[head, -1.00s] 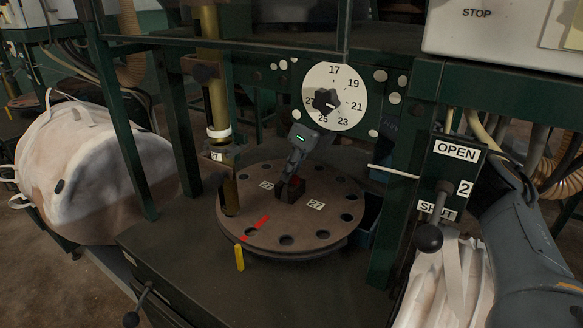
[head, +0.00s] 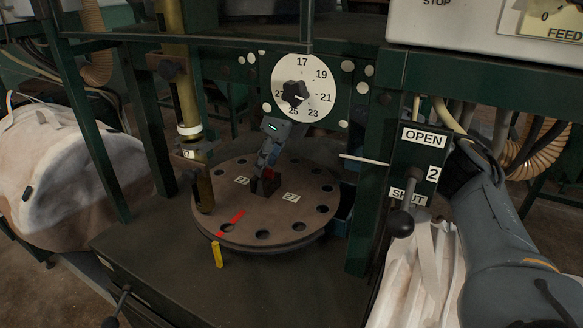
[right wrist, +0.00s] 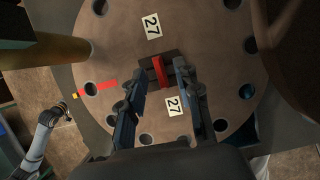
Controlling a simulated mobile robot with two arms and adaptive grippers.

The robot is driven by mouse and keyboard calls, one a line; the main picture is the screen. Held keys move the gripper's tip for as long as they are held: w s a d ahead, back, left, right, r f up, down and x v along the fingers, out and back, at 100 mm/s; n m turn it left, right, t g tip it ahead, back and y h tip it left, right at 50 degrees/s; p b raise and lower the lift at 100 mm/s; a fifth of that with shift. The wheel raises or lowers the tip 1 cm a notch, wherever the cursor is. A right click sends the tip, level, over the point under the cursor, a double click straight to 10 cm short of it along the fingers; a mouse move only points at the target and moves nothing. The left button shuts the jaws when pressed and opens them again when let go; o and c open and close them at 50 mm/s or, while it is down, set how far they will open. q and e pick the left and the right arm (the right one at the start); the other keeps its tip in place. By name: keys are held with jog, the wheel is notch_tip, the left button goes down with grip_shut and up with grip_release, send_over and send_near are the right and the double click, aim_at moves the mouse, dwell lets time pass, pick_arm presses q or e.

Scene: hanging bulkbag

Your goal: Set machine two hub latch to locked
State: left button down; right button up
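The red hub latch (head: 271,183) sits in a dark block at the middle of a round brown disc (head: 232,213). In the right wrist view the latch (right wrist: 159,70) is a narrow red bar in the block's slot. My right gripper (head: 265,171) reaches down over the hub, pointing at the latch. In the right wrist view the right gripper's fingers (right wrist: 161,75) stand apart, one on each side of the red bar, with gaps visible. Whether they touch the block cannot be told. My left gripper is not seen in the head view.
A brass column (head: 176,95) stands left of the disc. A numbered dial (head: 304,76) is above the hub. An OPEN/SHUT lever (head: 402,222) is at right, close to my right forearm. A yellow pointer (head: 217,254) marks the disc's front edge. Green posts frame the machine.

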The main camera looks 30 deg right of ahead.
jog(key=s+d, duration=0.2)
jog(key=s, duration=0.1)
jog(key=s+d, duration=0.2)
jog(key=s, duration=0.2)
jog(key=s+d, duration=0.2)
jog(key=s, duration=0.1)
jog(key=shift+s, duration=0.3)
jog(key=shift+a, duration=0.1)
